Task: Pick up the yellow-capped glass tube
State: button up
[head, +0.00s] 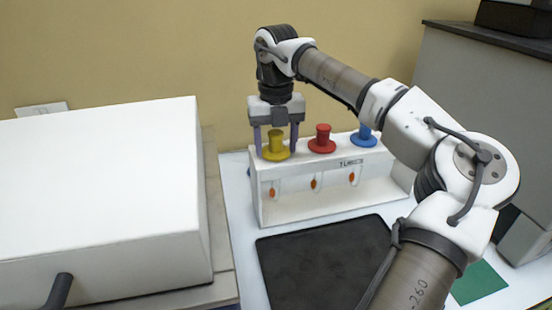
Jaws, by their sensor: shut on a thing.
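The cap's wide rim appears to rest at the top of the rack. A red-capped tube (321,140) and a blue-capped tube (364,136) stand to the right in the same rack.
A large white box-shaped device (100,190) with a dark handle fills the left. A black tray (322,262) lies in front of the rack. A green square (479,283) lies at the lower right. A grey cabinet (480,110) stands at the right. The beige wall is behind.

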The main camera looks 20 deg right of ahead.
jog(key=shift+r, duration=0.1)
notch_tip(320, 180, up, 20)
jog(key=p, duration=0.4)
jog(key=shift+p, duration=0.4)
